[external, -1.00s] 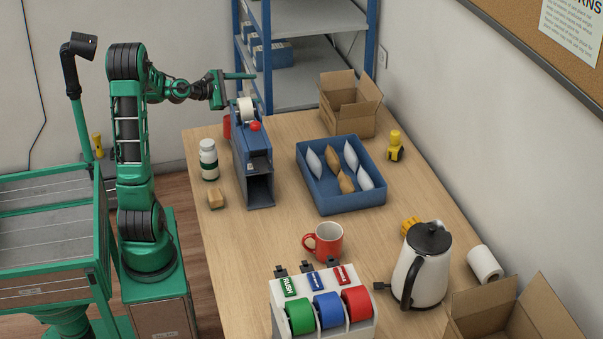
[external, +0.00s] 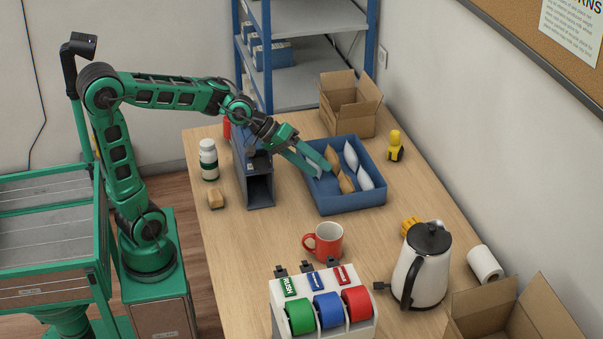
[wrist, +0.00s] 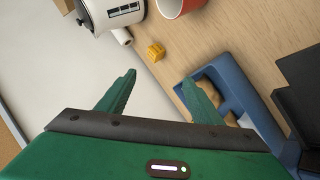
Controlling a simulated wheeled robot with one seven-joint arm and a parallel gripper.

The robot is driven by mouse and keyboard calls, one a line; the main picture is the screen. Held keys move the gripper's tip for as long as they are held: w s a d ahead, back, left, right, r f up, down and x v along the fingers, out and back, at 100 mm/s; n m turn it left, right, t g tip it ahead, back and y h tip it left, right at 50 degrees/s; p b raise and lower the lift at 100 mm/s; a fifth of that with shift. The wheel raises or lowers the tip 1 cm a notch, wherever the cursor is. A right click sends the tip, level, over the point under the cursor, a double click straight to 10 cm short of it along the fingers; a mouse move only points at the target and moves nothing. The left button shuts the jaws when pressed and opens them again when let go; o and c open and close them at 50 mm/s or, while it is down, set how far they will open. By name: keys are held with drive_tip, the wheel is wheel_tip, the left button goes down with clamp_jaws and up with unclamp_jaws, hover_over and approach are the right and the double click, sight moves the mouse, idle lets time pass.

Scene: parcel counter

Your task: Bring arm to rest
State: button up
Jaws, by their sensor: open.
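My arm reaches from its base on the left out over the table. My gripper (external: 323,170) is over the left part of a blue tray (external: 352,206), its fingers angled down to the right. Its green fingers are spread with nothing between them, which also shows in the wrist view (wrist: 160,78). The tray holds several white and tan pouches; the gripper hides the left side of its contents. Whether the fingertips touch the tray or a pouch, I cannot tell.
The blue dispenser (external: 259,192) stands under my forearm, beside a white bottle (external: 209,160). A red mug (external: 328,240), a kettle (external: 421,268) and a label-roll holder (external: 322,283) stand nearer the front. An open carton (external: 347,117) is behind the tray.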

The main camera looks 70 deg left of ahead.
drive_tip(key=s+d+f+m+g+y, duration=0.1)
drive_tip(key=s+d+f+m+g, duration=0.25)
drive_tip(key=s+d, duration=0.4)
drive_tip(key=s+d+f+m+g+y, duration=0.1)
drive_tip(key=s+d+f+m+g, duration=0.3)
drive_tip(key=s, duration=0.7)
drive_tip(key=s+a+f+m+g+y, duration=0.1)
drive_tip(key=s+a+f+m, duration=0.1)
drive_tip(key=s, duration=0.6)
drive_tip(key=s+a+f+m+g+y, duration=0.1)
drive_tip(key=s+a+f+m+y, duration=0.1)
drive_tip(key=s, duration=0.5)
drive_tip(key=shift+s+a+f+m, duration=0.35)
drive_tip(key=shift+a+f+m, duration=0.4)
drive_tip(key=shift+a, duration=0.4)
